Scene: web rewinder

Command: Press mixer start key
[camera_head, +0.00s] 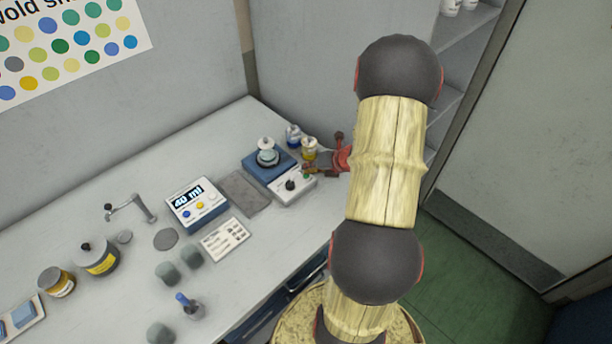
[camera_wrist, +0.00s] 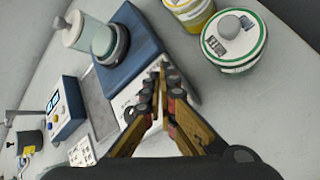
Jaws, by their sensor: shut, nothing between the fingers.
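In the wrist view the mixer (camera_wrist: 133,58) lies just left of and behind my fingers. My gripper (camera_head: 309,169) is shut and empty, with its tips at the right end of the panel. In the wrist view my gripper (camera_wrist: 163,68) points at the panel and covers much of it. The start key cannot be made out, and contact is unclear.
A display unit (camera_head: 197,204) reading 40 ml, a grey pad (camera_head: 244,193) and a printed card (camera_head: 225,238) lie to the left. The counter's front edge runs beneath my arm.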

